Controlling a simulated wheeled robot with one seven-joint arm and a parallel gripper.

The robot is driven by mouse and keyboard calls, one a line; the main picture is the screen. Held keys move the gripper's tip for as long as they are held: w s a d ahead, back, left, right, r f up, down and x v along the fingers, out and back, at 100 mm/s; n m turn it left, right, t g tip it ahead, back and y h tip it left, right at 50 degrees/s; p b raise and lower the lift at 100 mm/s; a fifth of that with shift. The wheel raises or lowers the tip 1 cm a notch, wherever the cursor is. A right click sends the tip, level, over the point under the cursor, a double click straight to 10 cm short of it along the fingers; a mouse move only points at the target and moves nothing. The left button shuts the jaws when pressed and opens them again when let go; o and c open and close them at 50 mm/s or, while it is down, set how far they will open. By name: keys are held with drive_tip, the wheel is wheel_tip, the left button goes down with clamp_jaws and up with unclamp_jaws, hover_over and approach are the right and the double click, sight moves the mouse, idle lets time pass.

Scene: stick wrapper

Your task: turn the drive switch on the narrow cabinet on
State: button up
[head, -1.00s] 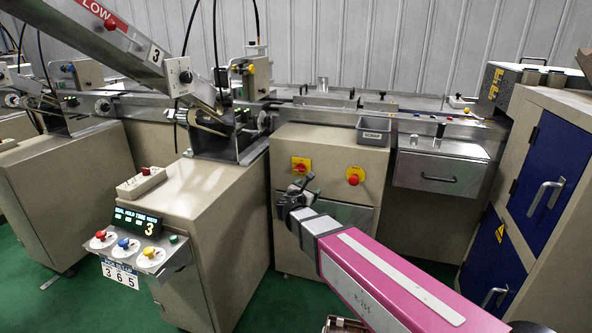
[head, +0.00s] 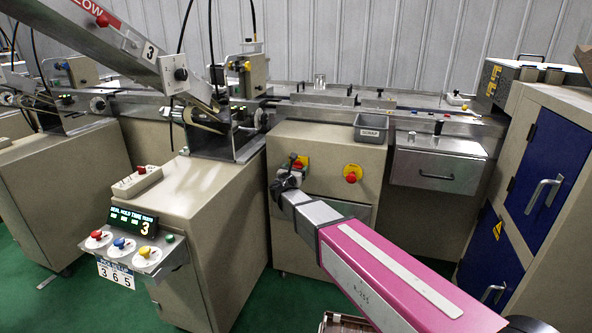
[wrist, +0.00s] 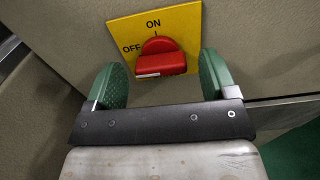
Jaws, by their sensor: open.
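The drive switch is a red rotary knob (wrist: 162,58) on a yellow plate (wrist: 185,25), with ON printed above it and OFF at its left. The knob's handle lies roughly crosswise, with a white mark at its left end, toward the OFF side. In the head view my gripper partly hides the switch plate (head: 304,161) on the narrow cabinet (head: 335,150). My gripper (head: 291,166) is open and empty. In the wrist view its green fingers stand left and right of the knob, apart from it; I cannot tell the exact depth gap.
A red button on a yellow round plate (head: 352,173) sits right of the switch. A grey scrap bin (head: 372,128) hangs above it. A control cabinet (head: 215,215) stands close at left, and a steel drawer (head: 437,170) and blue-doored cabinet (head: 545,165) at right.

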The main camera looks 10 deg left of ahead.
drive_tip(key=shift+w, duration=0.5)
drive_tip(key=shift+d, duration=0.1)
drive_tip(key=c, duration=0.9)
drive_tip(key=shift+c, duration=0.2)
